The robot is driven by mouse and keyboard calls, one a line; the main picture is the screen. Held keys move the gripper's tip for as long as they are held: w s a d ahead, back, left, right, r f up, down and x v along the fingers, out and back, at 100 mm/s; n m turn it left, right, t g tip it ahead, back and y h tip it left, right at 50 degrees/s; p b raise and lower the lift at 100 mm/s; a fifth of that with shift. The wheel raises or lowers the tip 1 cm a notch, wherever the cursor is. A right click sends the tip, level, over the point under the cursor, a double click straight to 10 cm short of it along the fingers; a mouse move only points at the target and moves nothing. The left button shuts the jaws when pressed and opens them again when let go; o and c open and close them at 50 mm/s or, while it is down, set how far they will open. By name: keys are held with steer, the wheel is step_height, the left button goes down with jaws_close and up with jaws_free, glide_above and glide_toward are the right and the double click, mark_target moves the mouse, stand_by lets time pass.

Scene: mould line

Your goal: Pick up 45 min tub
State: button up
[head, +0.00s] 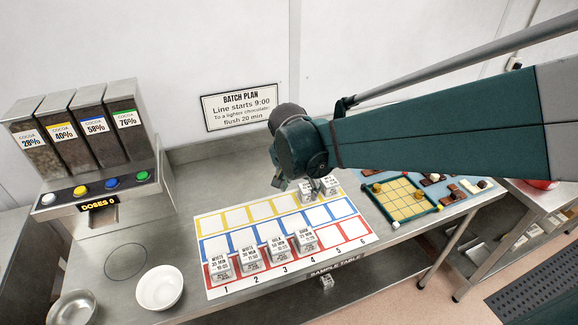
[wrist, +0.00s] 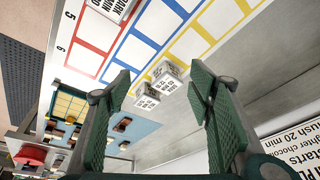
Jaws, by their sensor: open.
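In the wrist view both tubs, one nearer (wrist: 146,102) and one farther (wrist: 166,72), show between my spread fingers. Their minutes are too small to read surely, so I cannot tell which is the 45 min tub. My gripper (wrist: 161,78) is open and empty, above the tubs; in the head view my arm hides much of it.
The board (head: 340,248) has yellow, blue and red squares; several labelled tubs stand in its red row, columns 1 to 4. Cocoa dispensers (head: 95,200) and a white bowl (head: 160,290) are left. A yellow game board (head: 428,212) and chocolates lie right. Back counter is clear.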

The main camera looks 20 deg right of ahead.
mark_target(307, 187)
steer(key=w+d+f+m+g+h+p, duration=0.1)
steer(key=w+d+f+m+g+p, duration=0.2)
steer(key=w+m+p, duration=0.5)
steer(key=shift+w+d+f+h, duration=0.15)
steer(key=shift+d+f+h, duration=0.15)
steer(key=shift+f+h, duration=0.15)
stand_by(0.4)
steer(key=shift+x, duration=1.3)
steer(key=shift+x, duration=2.6)
steer(key=c, duration=1)
